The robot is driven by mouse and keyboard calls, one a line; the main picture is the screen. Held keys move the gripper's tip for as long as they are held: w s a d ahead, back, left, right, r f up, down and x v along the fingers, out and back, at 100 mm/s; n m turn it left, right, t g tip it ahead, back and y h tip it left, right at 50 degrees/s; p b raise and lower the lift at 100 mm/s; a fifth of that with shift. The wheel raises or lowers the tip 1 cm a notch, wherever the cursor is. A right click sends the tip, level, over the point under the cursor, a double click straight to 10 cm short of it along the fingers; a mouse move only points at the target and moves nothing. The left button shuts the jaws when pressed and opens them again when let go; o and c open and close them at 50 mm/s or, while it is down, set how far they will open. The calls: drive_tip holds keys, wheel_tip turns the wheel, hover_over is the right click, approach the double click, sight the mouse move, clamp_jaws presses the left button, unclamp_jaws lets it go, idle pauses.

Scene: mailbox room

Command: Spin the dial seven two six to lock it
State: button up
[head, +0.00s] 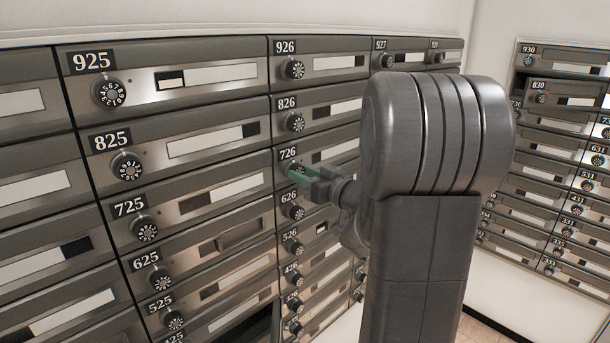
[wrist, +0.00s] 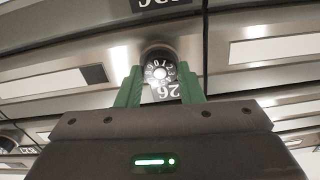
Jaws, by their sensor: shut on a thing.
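The black dial under the 726 label (head: 287,154) is mostly hidden behind my gripper in the head view. In the wrist view the dial (wrist: 160,73) shows upside down, with white numbers on its rim and part of its label (wrist: 168,92) below it. My gripper (head: 295,175) has green fingers, which also show in the wrist view (wrist: 158,88). One finger is on each side of the dial and the jaws are shut on it. The number at the dial's mark is too small to read surely.
Dial 826 (head: 294,123) is just above and dial 626 (head: 296,212) just below, close to my gripper. Dial 725 (head: 144,229) is on the box to the left. Another bank of mailboxes (head: 540,190) stands on the right wall. Bare floor (head: 480,328) shows at the bottom.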

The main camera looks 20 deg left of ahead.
drive_tip(key=shift+f+m, duration=0.1)
drive_tip(key=shift+m, duration=0.2)
drive_tip(key=o, duration=1)
drive_tip(key=shift+d, duration=0.1)
drive_tip(key=b+v, duration=0.3)
drive_tip(key=v, duration=1)
drive_tip(key=shift+d, duration=0.3)
drive_tip(key=shift+a, duration=0.1)
drive_tip(key=p+x, duration=0.3)
drive_tip(key=x, duration=1)
drive_tip(key=shift+a, duration=0.35)
